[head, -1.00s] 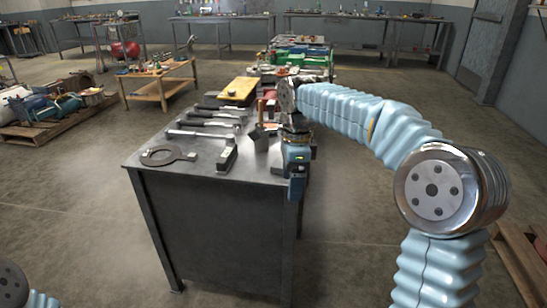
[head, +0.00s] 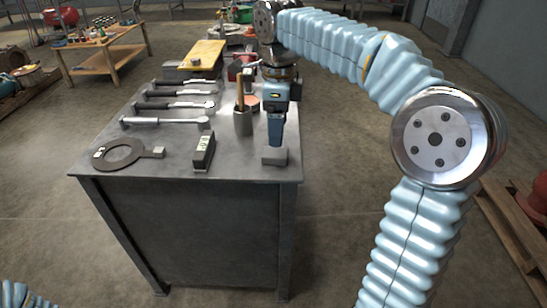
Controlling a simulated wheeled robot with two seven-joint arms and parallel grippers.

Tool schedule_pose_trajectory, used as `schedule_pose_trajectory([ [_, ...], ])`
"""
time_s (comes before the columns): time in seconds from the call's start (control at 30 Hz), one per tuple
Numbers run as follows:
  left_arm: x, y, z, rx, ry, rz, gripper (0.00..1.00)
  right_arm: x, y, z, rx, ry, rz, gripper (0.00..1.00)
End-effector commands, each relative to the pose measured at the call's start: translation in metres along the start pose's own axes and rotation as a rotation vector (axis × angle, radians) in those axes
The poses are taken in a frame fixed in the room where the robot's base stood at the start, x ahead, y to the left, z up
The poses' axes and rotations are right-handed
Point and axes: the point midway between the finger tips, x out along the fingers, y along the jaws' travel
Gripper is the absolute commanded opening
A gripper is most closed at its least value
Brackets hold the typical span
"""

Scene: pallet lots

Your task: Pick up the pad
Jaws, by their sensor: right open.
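A small grey block (head: 275,156), which I take to be the pad, lies on the metal table top near its front right corner. My right gripper (head: 276,143) points down from above, with its blue body and finger directly over the block. It is open. The finger partly covers the block, and I cannot tell whether they touch. My left gripper is out of view; only a piece of my left arm shows at the bottom left.
Left of the block are a grey cup (head: 243,122) with a wooden handle in it, a dark labelled box (head: 204,152) and a flat ring tool (head: 121,155). Several wrenches (head: 165,121) lie further left. A yellow item (head: 202,54) lies at the back. The table's front edge (head: 190,181) is close.

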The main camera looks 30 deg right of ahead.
Motion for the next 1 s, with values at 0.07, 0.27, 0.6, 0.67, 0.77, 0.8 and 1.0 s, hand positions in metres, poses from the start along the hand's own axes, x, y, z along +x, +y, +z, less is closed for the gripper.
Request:
schedule_pose_trajectory([
  [0.07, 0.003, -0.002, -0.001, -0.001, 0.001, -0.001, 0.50, 0.011, 0.000, 0.000, 0.000, 0.000, 0.001, 0.78],
  [0.27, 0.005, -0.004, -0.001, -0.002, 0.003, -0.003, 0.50, 0.029, 0.000, 0.002, 0.001, 0.001, 0.001, 0.78],
  [0.6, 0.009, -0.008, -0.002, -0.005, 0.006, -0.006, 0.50, 0.068, -0.001, 0.007, 0.000, -0.001, -0.001, 0.78],
  [0.67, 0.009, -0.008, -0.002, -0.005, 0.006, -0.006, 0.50, 0.068, -0.001, 0.007, 0.000, -0.001, -0.001, 0.78],
  [0.77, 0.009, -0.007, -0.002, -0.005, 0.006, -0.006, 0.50, 0.068, -0.001, 0.007, 0.000, -0.001, -0.001, 0.78],
  [0.8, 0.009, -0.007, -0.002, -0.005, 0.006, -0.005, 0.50, 0.068, -0.001, 0.007, 0.000, -0.001, -0.001, 0.75],
  [1.0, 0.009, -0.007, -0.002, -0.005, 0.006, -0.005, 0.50, 0.068, -0.001, 0.007, 0.000, -0.001, -0.001, 0.44],
])
